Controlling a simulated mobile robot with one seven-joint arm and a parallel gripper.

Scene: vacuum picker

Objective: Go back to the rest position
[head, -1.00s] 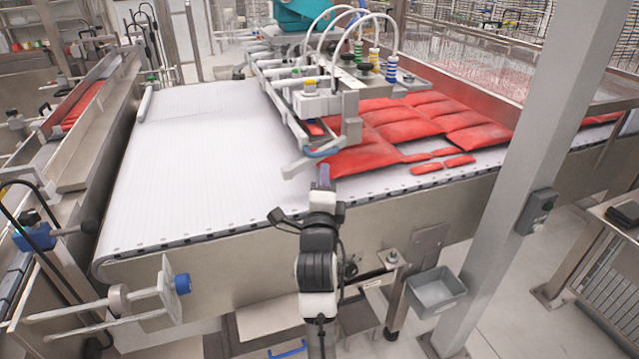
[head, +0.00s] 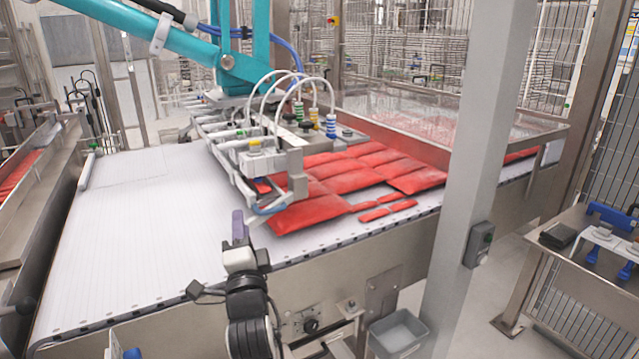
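My gripper (head: 238,228) is at the lower middle of the head view, at the near edge of the white conveyor belt (head: 120,235). It is seen from behind, with a purple-grey fingertip part pointing up in the picture. I cannot tell whether its fingers are open or shut, and no held thing shows. Red packs (head: 345,180) lie in rows on the belt to the right of my gripper. The nearest large pack (head: 308,215) is apart from it in the picture. Several small red pieces (head: 374,214) lie near the belt's front edge.
A vacuum picker head (head: 265,165) with white hoses hangs over the packs from a teal arm (head: 185,42). A grey post (head: 476,150) stands at right of centre. A grey bin (head: 397,332) hangs below the belt's edge. A side table (head: 585,260) stands at right.

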